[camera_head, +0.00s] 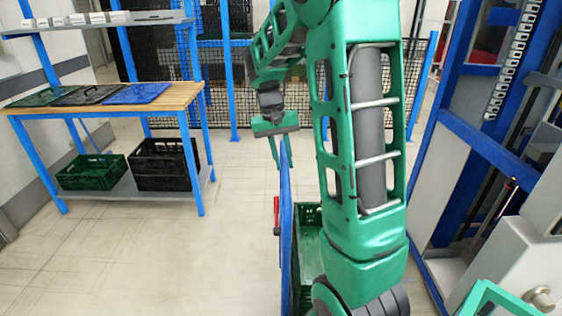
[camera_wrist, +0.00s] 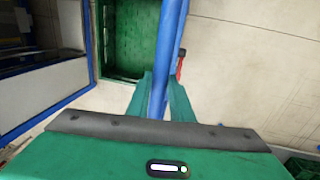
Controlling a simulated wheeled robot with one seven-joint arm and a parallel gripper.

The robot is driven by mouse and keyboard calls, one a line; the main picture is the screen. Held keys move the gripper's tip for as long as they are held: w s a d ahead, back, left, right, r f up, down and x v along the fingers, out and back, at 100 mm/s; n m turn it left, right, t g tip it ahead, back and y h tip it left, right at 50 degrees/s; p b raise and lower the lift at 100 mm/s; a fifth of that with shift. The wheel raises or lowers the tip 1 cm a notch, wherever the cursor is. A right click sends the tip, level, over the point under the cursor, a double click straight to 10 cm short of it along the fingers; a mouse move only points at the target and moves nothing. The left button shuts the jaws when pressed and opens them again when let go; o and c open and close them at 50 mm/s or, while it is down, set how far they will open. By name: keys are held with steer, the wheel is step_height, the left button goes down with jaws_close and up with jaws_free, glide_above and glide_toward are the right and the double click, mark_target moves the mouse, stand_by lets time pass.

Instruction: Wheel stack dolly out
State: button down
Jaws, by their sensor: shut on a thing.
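The dolly's blue upright handle (camera_head: 285,225) stands in the lower middle of the head view, seen nearly edge-on. My gripper (camera_head: 281,152) is shut on its top bar; the wrist view shows the blue bar (camera_wrist: 169,50) between the two green fingers (camera_wrist: 158,98). A green crate (camera_head: 307,222) sits just right of the handle, partly hidden by my arm; it also shows in the wrist view (camera_wrist: 122,45). A small red part (camera_head: 277,212) is at the handle's left side. The dolly's base and wheels are hidden, and I cannot tell how many crates are stacked.
A wooden-topped workbench (camera_head: 185,96) with flat lids and crates on its lower shelf stands at left. A blue machine frame (camera_head: 485,140) is close on the right. A black mesh fence (camera_head: 260,70) crosses the back. The pale floor (camera_head: 150,260) at left is clear.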

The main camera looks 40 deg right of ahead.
steer(key=c, duration=1.6)
jaws_free()
steer(key=r, duration=0.3)
steer(key=w+a+r, duration=0.1)
steer(key=r, duration=0.6)
steer(key=shift+w+a+r, duration=0.25)
steer(key=shift+a, duration=0.1)
steer(key=s+a+f, duration=0.2)
steer(key=s, duration=0.7)
steer(key=s+a+f+n+t+y, duration=0.1)
steer(key=s+a+f, duration=0.2)
steer(key=s, duration=0.6)
steer(key=s+a+f+y, duration=0.1)
steer(key=s+a+f, duration=0.1)
steer(key=s, duration=0.7)
steer(key=shift+s+a+f, duration=0.2)
steer(key=shift+f, duration=0.55)
